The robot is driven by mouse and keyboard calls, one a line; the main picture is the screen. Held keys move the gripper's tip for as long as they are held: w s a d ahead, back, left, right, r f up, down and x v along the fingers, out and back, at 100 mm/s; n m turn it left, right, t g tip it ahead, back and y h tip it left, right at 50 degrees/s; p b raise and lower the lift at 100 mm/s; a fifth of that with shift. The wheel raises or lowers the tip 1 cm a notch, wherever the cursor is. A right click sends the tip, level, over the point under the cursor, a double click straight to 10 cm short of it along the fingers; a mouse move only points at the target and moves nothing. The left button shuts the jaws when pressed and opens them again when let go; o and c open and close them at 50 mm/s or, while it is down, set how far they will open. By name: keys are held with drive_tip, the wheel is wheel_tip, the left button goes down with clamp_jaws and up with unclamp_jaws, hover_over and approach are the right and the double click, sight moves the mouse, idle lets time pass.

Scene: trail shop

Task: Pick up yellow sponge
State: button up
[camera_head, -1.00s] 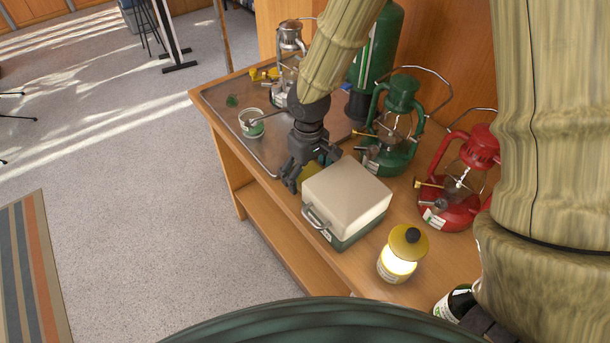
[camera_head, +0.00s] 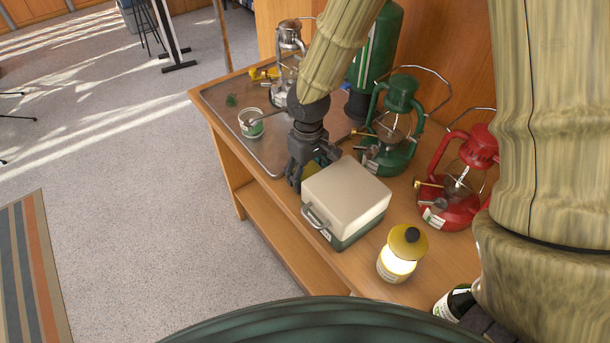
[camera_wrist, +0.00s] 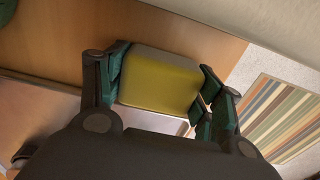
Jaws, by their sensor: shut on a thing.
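The yellow sponge (camera_wrist: 158,80) sits between the two fingers of my gripper (camera_wrist: 160,92) in the wrist view, with a finger against each side. In the head view my gripper (camera_head: 308,176) points down beside the cream-topped box, over the table. My gripper is shut on the sponge. Whether its underside touches the table is hidden.
A cream and green box (camera_head: 345,195) with a handle stands right beside my gripper. A lit yellow lantern (camera_head: 401,254), a green lantern (camera_head: 398,125) and a red lantern (camera_head: 466,180) stand to the right. A metal tray (camera_head: 222,103) with a small can (camera_head: 250,124) lies left.

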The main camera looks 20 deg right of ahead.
sight(308, 171)
wheel_tip(308, 171, up, 10)
drive_tip(key=shift+f+b, duration=0.1)
drive_tip(key=shift+b, duration=0.6)
